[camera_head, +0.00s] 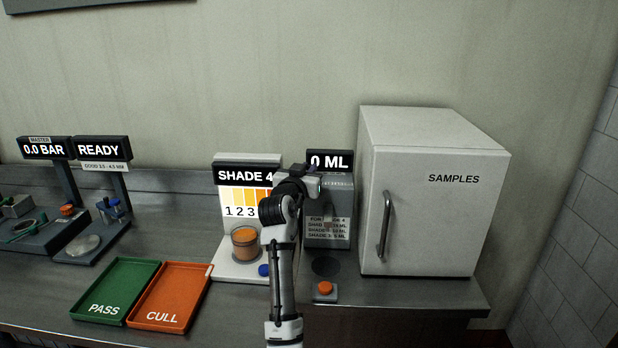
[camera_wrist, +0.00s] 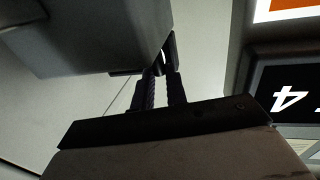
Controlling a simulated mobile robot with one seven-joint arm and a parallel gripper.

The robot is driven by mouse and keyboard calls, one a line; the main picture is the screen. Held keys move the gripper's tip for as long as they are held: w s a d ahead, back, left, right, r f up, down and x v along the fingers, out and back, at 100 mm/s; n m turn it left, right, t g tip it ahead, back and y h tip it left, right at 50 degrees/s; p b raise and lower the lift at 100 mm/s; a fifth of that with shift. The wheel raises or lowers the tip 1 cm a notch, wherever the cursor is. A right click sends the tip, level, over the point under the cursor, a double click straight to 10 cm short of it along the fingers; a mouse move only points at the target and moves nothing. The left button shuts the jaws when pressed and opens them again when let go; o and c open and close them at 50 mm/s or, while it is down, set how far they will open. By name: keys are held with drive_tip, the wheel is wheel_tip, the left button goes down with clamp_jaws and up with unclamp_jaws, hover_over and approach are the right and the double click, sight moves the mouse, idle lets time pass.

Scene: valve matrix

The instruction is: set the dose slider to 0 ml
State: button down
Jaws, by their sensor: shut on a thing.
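The dose dispenser (camera_head: 343,208) is a grey box between the shade stand and the white cabinet. Its display (camera_head: 329,161) reads 0 ML. My gripper (camera_head: 312,172) is at the upper front of the dispenser, just below the display. In the wrist view the two dark fingers (camera_wrist: 160,88) are close together and shut on a small part by the grey housing, which I take to be the dose slider. The slider is mostly hidden by the fingers and my arm, so its position on the scale cannot be seen.
The white SAMPLES cabinet (camera_head: 433,209) stands close on the right, its handle (camera_head: 385,226) facing out. The shade stand (camera_head: 226,262) with an amber jar (camera_head: 245,246) is on the left. An orange button (camera_head: 325,287) sits in front. Green (camera_head: 125,277) and orange (camera_head: 184,282) trays lie farther left.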

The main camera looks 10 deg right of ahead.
drive_tip(key=shift+a+r, duration=0.1)
drive_tip(key=shift+a, duration=0.15)
drive_tip(key=c, duration=1.4)
unclamp_jaws()
drive_tip(key=shift+w+a, duration=0.1)
drive_tip(key=shift+s+a, duration=0.1)
drive_tip(key=shift+s, duration=0.3)
drive_tip(key=b+v, duration=0.5)
drive_tip(key=v, duration=0.8)
